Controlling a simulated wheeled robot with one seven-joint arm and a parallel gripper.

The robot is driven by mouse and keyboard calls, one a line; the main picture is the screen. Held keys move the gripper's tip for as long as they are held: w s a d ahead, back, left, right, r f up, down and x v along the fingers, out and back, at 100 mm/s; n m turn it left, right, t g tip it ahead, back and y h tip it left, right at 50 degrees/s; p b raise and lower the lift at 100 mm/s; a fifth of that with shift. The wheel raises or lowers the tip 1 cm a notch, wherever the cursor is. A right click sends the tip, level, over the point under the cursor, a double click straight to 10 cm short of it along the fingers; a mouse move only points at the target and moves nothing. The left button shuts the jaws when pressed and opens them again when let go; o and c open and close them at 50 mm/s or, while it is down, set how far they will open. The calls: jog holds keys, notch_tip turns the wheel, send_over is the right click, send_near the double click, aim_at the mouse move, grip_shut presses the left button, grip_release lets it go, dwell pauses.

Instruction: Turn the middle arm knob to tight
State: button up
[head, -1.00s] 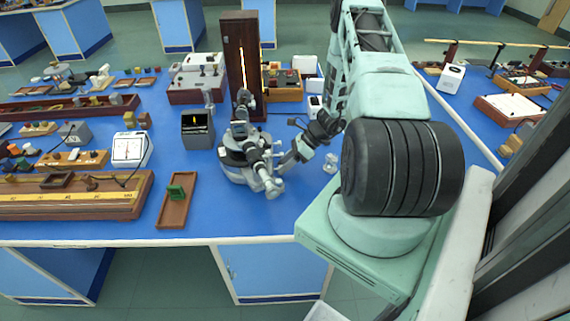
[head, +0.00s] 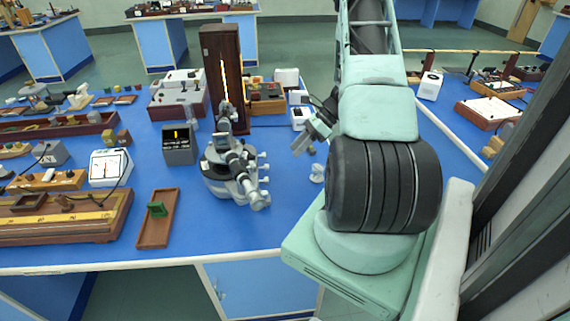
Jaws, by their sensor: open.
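The grey spectrometer (head: 218,182) stands on the blue bench, its telescope tube (head: 250,192) pointing toward the front edge. Small light knobs (head: 263,167) stick out from its right side; I cannot tell which is the middle arm knob or how tight it is. My gripper (head: 298,148) is open and empty, to the right of the spectrometer and slightly behind it. It is apart from the knobs, with a strip of blue bench between. My arm hides part of the gripper's wrist.
A tall dark wooden lamp housing (head: 223,75) stands behind the spectrometer. A small black display box (head: 179,148) and a wooden tray (head: 157,222) are to its left. A small pale fitting (head: 317,173) lies right. Bare bench lies in front right.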

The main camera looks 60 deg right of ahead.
jog(key=shift+v, duration=2.1)
jog(key=w+a+r+n+g, duration=0.2)
jog(key=w+a+r+n, duration=0.15)
jog(key=a, duration=0.35)
jog(key=w+a+r+n+g, duration=0.1)
jog(key=w+a+r+n, duration=0.1)
jog(key=w+a+n, duration=0.35)
jog(key=a+r+n+g+h, duration=0.1)
jog(key=a+r+n+g, duration=0.2)
jog(key=a, duration=0.6)
jog(key=a+r+n+g+h, duration=0.15)
jog(key=a+n, duration=0.25)
jog(key=a, duration=0.5)
jog(key=s+a+r+n+t+h, duration=0.1)
jog(key=s+a+r+n+h, duration=0.1)
jog(key=s+a+n, duration=0.7)
jog(key=s+a+r+n+t+h, duration=0.1)
jog(key=s+a+r+n+h, duration=0.1)
jog(key=s+a+n, duration=0.8)
jog(key=a+r+n, duration=0.1)
jog(key=a+n, duration=0.1)
jog(key=shift+s+a+r+h, duration=0.2)
jog(key=shift+a+r+h, duration=0.1)
jog(key=shift+r+h, duration=0.05)
